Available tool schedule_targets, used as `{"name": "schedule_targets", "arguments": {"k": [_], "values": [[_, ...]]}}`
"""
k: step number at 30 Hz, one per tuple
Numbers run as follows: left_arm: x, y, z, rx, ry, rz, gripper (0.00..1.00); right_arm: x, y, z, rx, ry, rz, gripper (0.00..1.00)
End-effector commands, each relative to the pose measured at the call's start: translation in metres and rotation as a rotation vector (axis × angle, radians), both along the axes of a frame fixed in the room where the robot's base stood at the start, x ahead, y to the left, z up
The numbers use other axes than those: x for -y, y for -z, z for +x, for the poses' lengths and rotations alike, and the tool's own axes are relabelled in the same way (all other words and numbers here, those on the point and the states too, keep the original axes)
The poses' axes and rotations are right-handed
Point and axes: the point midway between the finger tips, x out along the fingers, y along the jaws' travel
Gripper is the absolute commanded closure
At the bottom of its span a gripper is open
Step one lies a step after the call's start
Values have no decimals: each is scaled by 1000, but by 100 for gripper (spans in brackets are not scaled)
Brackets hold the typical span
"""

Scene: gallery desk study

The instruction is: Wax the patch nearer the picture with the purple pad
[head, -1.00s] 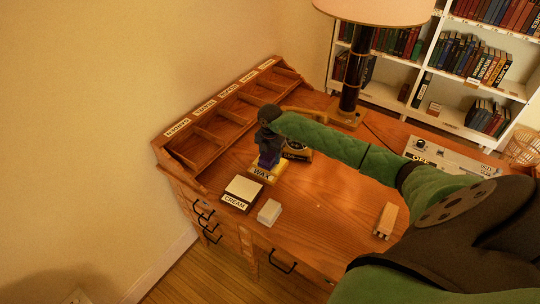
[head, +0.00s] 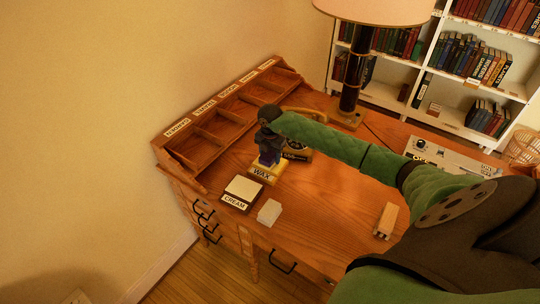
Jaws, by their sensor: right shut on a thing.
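My right gripper (head: 268,150) reaches in from the right and points down over the wax tray (head: 262,175), a dark-edged tray with yellow inside and a WAX label. It is shut on the purple pad (head: 266,159), which shows only as a small dark purple piece below the jaws. The pad is at or just above the yellow wax; I cannot tell whether they touch. My left gripper is out of view. I cannot make out a picture or clear patches on the desk.
A lamp (head: 350,75) stands behind my arm. The desk's front middle is clear.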

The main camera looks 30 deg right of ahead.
Motion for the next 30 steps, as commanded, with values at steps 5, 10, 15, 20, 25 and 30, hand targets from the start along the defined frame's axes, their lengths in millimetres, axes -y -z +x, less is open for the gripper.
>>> {"name": "schedule_targets", "arguments": {"k": [5, 10, 15, 20, 25, 30], "values": [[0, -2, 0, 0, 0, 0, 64, 0, -2, -1, -2, 0, 0, 64], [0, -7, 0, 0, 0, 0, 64, 0, -13, 0, -1, 0, 0, 64], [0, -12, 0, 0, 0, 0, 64, 0, -25, -1, -1, 0, 0, 64], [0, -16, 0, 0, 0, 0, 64, 0, -35, 0, -1, 0, 0, 64], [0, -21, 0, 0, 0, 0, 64, 0, -46, 0, 0, 0, 0, 64], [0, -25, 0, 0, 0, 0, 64, 0, -57, 0, 0, 0, 0, 64]]}}
